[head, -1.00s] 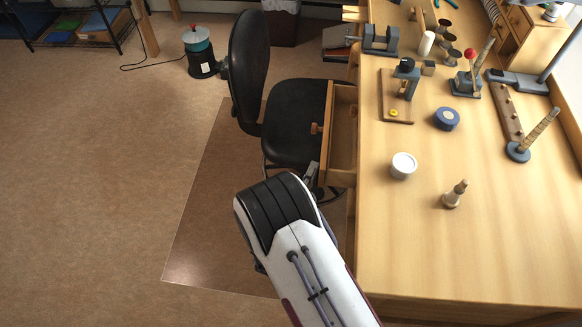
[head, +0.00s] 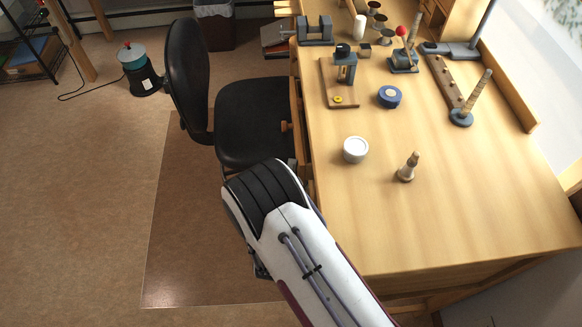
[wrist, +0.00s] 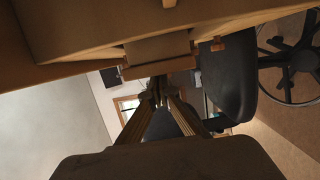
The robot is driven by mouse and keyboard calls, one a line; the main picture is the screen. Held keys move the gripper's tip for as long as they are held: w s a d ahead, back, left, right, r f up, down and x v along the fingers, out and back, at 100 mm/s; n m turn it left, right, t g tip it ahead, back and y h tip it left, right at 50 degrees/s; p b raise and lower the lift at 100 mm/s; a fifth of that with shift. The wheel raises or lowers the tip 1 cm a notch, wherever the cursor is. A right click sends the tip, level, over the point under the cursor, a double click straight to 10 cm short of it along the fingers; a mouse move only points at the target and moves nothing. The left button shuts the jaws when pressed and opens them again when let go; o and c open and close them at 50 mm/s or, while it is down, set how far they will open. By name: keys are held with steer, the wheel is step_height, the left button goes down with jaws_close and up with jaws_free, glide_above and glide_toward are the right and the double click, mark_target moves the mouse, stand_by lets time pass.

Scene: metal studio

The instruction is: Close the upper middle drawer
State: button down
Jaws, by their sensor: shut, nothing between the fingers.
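The upper middle drawer (head: 299,118) is in the left side of the wooden desk in the head view. Its front stands only a little out from the desk, and its wooden knob (head: 285,127) points toward the chair. My arm and the chair hide part of the drawer. In the wrist view a wooden drawer front (wrist: 160,62) lies just beyond my gripper (wrist: 159,86), whose fingers are shut and empty. The fingertips look close to its edge; I cannot tell whether they touch. In the head view my arm hides the gripper.
A black office chair (head: 250,115) stands close beside the drawer; it also shows in the wrist view (wrist: 228,82). Open floor lies left of the chair.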

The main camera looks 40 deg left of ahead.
steer(key=shift+s, duration=0.1)
steer(key=s+d, duration=0.2)
steer(key=s, duration=0.9)
steer(key=shift+s+d, duration=0.15)
steer(key=shift+d, duration=0.05)
stand_by(0.6)
